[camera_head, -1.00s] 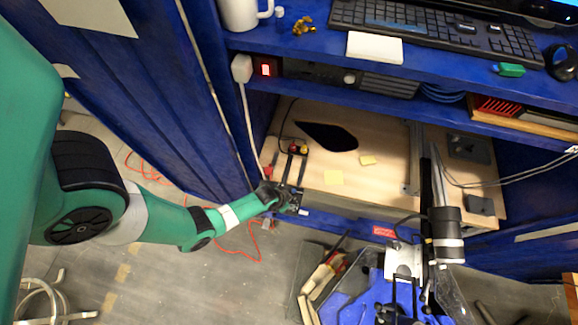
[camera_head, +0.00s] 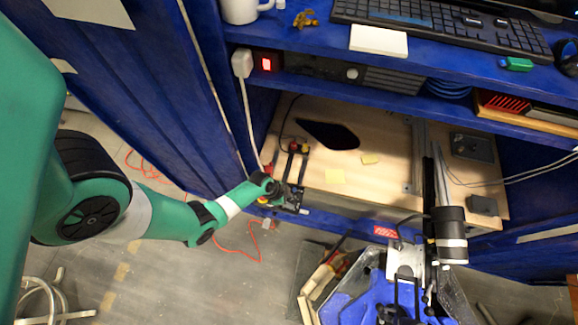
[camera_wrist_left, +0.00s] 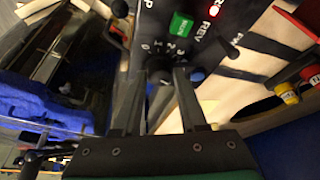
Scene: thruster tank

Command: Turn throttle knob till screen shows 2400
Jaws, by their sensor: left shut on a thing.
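The dark control panel (camera_head: 291,201) stands at the front left edge of the wooden board. My left gripper (camera_head: 280,194) is at the panel. In the left wrist view its two fingers (camera_wrist_left: 171,76) are shut on the dark throttle knob (camera_wrist_left: 159,75) by the dial. The fingers hide part of the knob. My right gripper is not in view.
Red and yellow knobs (camera_wrist_left: 287,93) stand to the right in the wrist view. A thruster-like cylinder (camera_head: 449,236) stands at right.

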